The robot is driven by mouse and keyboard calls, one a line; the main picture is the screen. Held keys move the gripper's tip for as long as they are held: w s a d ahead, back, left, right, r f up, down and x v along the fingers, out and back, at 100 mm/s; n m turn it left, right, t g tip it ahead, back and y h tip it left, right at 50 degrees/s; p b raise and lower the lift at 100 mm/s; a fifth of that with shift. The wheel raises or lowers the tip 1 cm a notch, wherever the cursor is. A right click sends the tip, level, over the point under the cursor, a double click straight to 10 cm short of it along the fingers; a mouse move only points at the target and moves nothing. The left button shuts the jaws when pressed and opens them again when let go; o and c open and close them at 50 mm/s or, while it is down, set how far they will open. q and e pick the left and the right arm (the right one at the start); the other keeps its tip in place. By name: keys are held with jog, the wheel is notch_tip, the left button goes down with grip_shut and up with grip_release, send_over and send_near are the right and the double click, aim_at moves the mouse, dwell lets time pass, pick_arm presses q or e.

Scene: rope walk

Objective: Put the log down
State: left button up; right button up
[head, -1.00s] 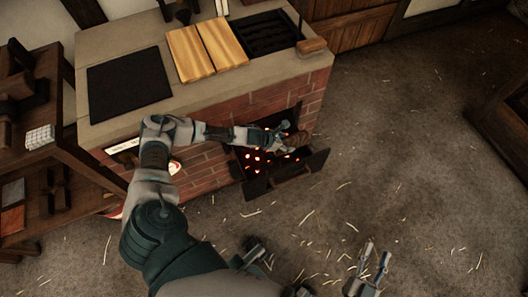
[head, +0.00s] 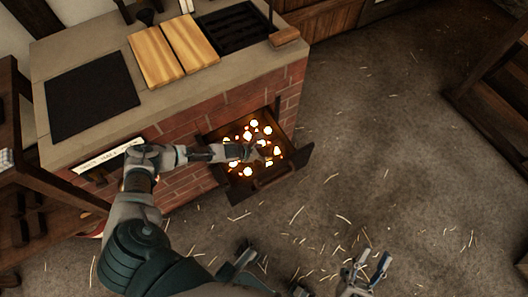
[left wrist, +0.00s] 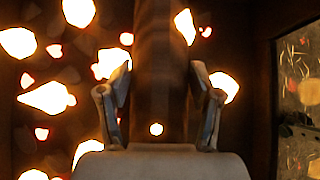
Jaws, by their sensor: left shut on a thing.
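The log (left wrist: 162,50) is a dark brown upright shape between the fingers in the left wrist view. My left gripper (left wrist: 160,92) is shut on it, one finger on each side. In the head view my left gripper (head: 254,152) reaches into the brick stove's open firebox (head: 212,138), over glowing embers. The log is hard to make out there against the glow, and I cannot tell whether it touches the embers. My right gripper (head: 367,268) is open and empty above the floor, at the bottom of the head view.
The brick stove (head: 190,110) has a dark plate (head: 92,95), wooden boards (head: 172,50) and a black grate (head: 232,35) on top. The firebox door (head: 293,172) stands open at the front. Dark wooden shelving is at the left. The straw-strewn floor (head: 400,160) is clear at the right.

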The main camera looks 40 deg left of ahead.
aim_at(262, 151)
pick_arm(q)
jog(key=o, duration=1.2)
jog(key=shift+o, duration=0.6)
jog(key=shift+d, duration=0.2)
jog(key=shift+d+r, duration=0.1)
jog(key=shift+d, duration=0.1)
jog(key=shift+s+r, duration=0.1)
jog(key=shift+r, duration=0.05)
jog(key=shift+s+a+r, duration=0.15)
jog(key=shift+a+r, duration=0.05)
jog(key=shift+r, duration=0.05)
jog(key=p+v, duration=0.1)
jog(key=v, duration=0.1)
jog(key=p+v, duration=0.1)
jog(key=v, duration=0.1)
jog(key=shift+a+r, duration=0.15)
jog(key=shift+a, duration=0.15)
jog(key=p+v, duration=0.3)
jog(key=v, duration=0.3)
jog(key=shift+s, duration=0.5)
pick_arm(e)
notch_tip(262, 151, down, 11)
jog(key=w+d+g+h, duration=0.1)
jog(key=w+g, duration=0.1)
jog(key=g, duration=0.7)
jog(key=shift+n+h, duration=0.4)
